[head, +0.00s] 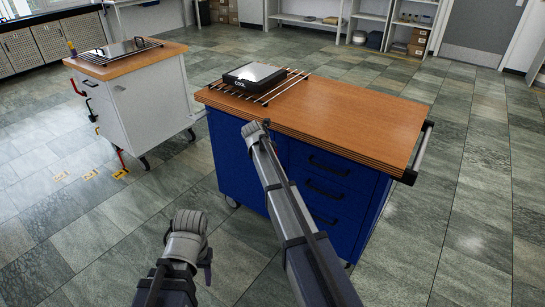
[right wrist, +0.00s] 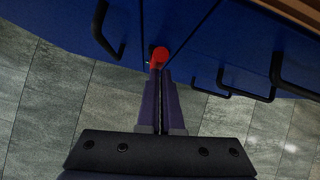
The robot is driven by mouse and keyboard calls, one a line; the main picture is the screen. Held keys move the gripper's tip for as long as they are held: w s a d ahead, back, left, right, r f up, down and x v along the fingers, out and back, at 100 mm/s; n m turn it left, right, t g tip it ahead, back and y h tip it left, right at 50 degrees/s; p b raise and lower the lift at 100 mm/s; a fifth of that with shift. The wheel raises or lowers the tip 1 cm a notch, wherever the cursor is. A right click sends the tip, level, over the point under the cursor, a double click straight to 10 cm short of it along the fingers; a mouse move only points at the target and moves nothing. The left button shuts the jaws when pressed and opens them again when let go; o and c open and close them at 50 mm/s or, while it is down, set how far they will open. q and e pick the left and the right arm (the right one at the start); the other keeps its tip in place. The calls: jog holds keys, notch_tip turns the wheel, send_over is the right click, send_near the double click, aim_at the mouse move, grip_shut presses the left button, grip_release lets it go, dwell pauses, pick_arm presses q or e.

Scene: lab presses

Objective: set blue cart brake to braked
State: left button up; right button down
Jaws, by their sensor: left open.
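The blue cart (head: 245,165) has a wooden top and dark drawer handles, and stands in front of me. In the right wrist view its blue front (right wrist: 205,45) fills the top. A small red lever (right wrist: 159,57) is at the cart's lower front. My right gripper (right wrist: 160,75) has its fingers close together with the red lever at their tips, and it looks shut on it. The lever's lower end is hidden by the fingers. In the head view my right arm hides that gripper and the lever. My left gripper (head: 205,262) is open, low over the floor, apart from the cart and mostly hidden.
A black-topped device (head: 254,75) sits on a rack of rods on the blue cart. A white cart (head: 155,105) with red and black levers stands to the left. The tiled floor at right is clear.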

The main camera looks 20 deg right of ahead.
jog(key=p+v, duration=0.9)
jog(key=v, duration=0.2)
jog(key=shift+s+d+r+p, duration=0.2)
jog(key=shift+r+p, duration=0.05)
jog(key=shift+p, duration=0.1)
jog(key=s+a+f+m+g+y, duration=0.1)
jog(key=s+a+m+g, duration=0.1)
jog(key=s+a+m, duration=0.75)
jog(key=s+a+f+m+g+y, duration=0.15)
jog(key=s+m, duration=0.45)
jog(key=s, duration=0.8)
jog(key=s+a+f+m+g+y, duration=0.1)
jog(key=s+a+m, duration=0.6)
jog(key=s, duration=0.5)
notch_tip(320, 180, up, 13)
jog(key=d+m+p, duration=0.1)
jog(key=p, duration=1.2)
jog(key=shift+m, duration=0.35)
